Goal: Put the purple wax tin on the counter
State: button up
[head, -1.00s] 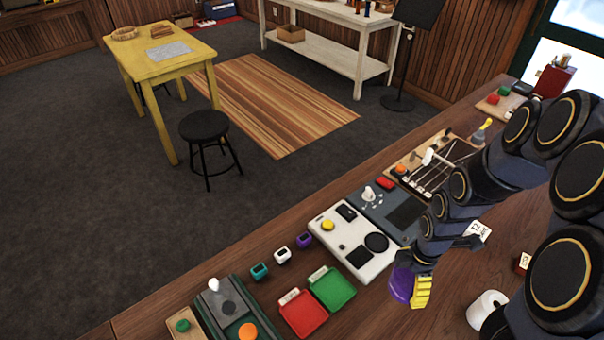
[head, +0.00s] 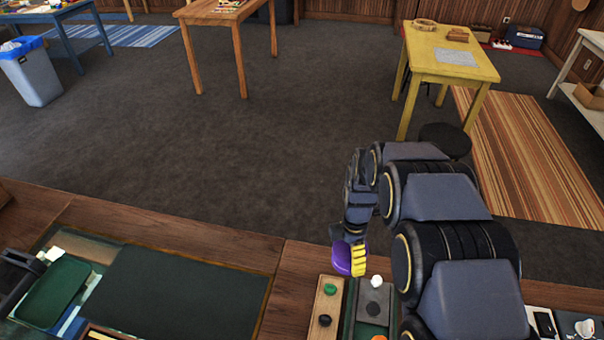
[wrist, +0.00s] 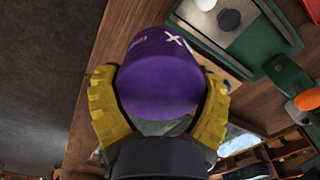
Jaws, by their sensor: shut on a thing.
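The purple wax tin (head: 342,258) is held in my gripper (head: 352,256), above the wooden counter (head: 270,290) near its far edge. In the wrist view the purple tin (wrist: 162,75) sits between the two yellow fingers of my gripper (wrist: 160,105), which press on its sides. White marks show on the tin's side. In the head view the yellow finger hides part of the tin. I cannot tell how high it is above the counter.
A wooden strip with a green and a black knob (head: 328,305) and a green device with a white knob (head: 374,305) stand just below the tin in the head view. A dark green mat (head: 180,290) lies to the left, with a green tray (head: 55,290) beyond it. Bare wood lies between.

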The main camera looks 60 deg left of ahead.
jog(key=s+a+n, duration=0.4)
jog(key=s+a, duration=0.5)
jog(key=s, duration=0.5)
notch_tip(320, 180, down, 8)
jog(key=shift+a+f, duration=0.1)
jog(key=shift+f, duration=0.05)
jog(key=o, duration=1)
jog(key=shift+o, duration=0.2)
